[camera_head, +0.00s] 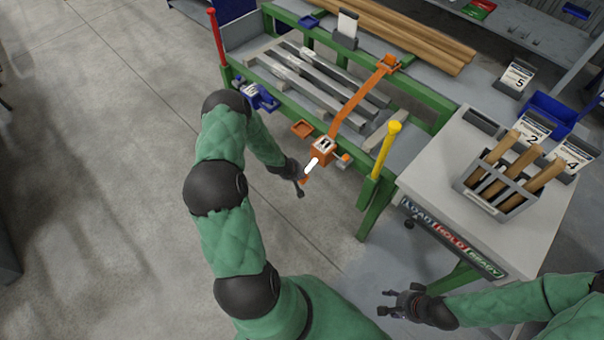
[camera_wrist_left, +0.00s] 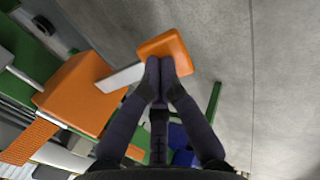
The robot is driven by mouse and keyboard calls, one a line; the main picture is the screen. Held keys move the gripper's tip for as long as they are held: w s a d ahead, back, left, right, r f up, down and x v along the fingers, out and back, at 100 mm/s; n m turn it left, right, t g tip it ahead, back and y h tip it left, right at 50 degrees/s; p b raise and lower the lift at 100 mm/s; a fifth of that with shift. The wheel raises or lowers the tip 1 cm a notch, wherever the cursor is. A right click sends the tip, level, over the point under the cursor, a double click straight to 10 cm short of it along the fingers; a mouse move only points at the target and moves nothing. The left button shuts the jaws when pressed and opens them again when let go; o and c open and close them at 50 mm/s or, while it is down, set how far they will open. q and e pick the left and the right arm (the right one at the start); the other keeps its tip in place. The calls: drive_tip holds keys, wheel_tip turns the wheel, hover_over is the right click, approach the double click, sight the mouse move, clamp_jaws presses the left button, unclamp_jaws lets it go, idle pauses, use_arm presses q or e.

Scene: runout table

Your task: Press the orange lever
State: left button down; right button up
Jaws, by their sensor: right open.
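The orange lever has an orange end paddle (camera_wrist_left: 166,50) on a pale metal arm (camera_wrist_left: 122,77) that comes out of an orange box (camera_wrist_left: 78,95). In the head view the box (camera_head: 322,152) sits at the front edge of the green runout table (camera_head: 372,212), and the lever's pale arm (camera_head: 311,165) slants down to the left. My left gripper (camera_wrist_left: 161,66) has its fingers together, with the tips overlapping the paddle's near edge; whether they touch it I cannot tell. It also shows in the head view (camera_head: 300,189). My right gripper (camera_head: 387,303) is open and empty, low beside the grey side table.
The grey side table (camera_head: 440,165) holds a rack (camera_head: 485,195) of wooden pieces. A yellow post (camera_head: 386,150) and a red post (camera_head: 216,38) stand on the green frame. A blue clamp (camera_head: 262,97) is left of the box. Floor in front is clear.

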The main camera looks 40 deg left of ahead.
use_arm(q)
drive_tip(key=shift+w+f, duration=0.1)
drive_tip(key=shift+f, duration=0.35)
use_arm(e)
drive_tip(key=shift+r, duration=0.25)
use_arm(q)
drive_tip(key=shift+d+f, duration=0.1)
drive_tip(key=shift+p, duration=0.3)
use_arm(e)
drive_tip(key=shift+r, duration=0.1)
